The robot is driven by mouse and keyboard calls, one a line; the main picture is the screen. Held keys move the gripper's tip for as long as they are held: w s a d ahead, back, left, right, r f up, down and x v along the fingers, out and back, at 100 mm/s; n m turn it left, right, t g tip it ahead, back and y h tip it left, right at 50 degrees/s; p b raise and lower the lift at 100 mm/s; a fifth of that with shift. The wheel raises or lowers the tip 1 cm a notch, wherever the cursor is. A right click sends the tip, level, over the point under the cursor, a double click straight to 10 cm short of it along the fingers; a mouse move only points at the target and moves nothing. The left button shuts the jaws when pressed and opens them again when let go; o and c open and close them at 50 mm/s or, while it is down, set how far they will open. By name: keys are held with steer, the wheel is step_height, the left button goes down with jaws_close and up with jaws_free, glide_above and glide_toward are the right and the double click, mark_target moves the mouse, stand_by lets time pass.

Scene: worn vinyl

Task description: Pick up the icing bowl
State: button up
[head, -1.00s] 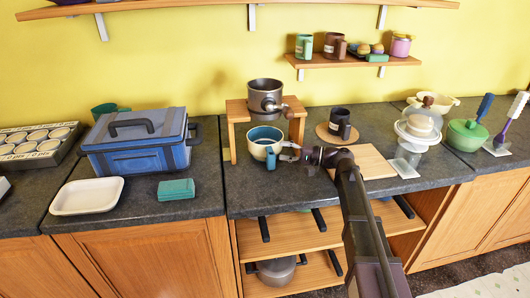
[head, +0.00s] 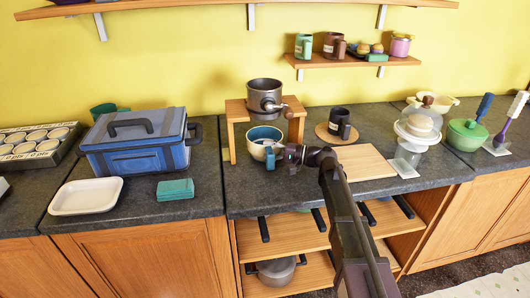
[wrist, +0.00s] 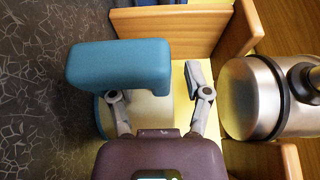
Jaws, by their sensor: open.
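The likely icing bowl (head: 264,133) is cream outside and teal inside with a teal handle. In the wrist view the handle (wrist: 118,63) looms large at left, covering the tip of the left finger. My gripper (wrist: 158,88) is open there, its right finger free, with a pale surface behind the fingers. I cannot tell whether the left finger touches the handle.
The wooden stand (head: 235,118) holds a metal pot (head: 264,94), also in the wrist view (wrist: 252,97). A dark mug (head: 339,122) on a round board and a cutting board (head: 362,162) lie to the right. A blue toolbox (head: 138,142) is left.

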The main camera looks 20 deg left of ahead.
stand_by(0.5)
jaws_close()
steer(key=shift+r, duration=0.2)
steer(key=shift+s+d+r+p, duration=0.1)
steer(key=shift+s+r+p, duration=0.1)
steer(key=shift+r+p, duration=0.3)
step_height(320, 180, up, 6)
steer(key=p, duration=0.6)
steer(key=shift+f, duration=0.1)
steer(key=s+d, duration=0.5)
steer(key=s, duration=0.3)
steer(key=s+d, duration=0.5)
steer(key=s, duration=0.3)
steer(key=shift+s, duration=0.35)
steer(key=shift+d+f, duration=0.1)
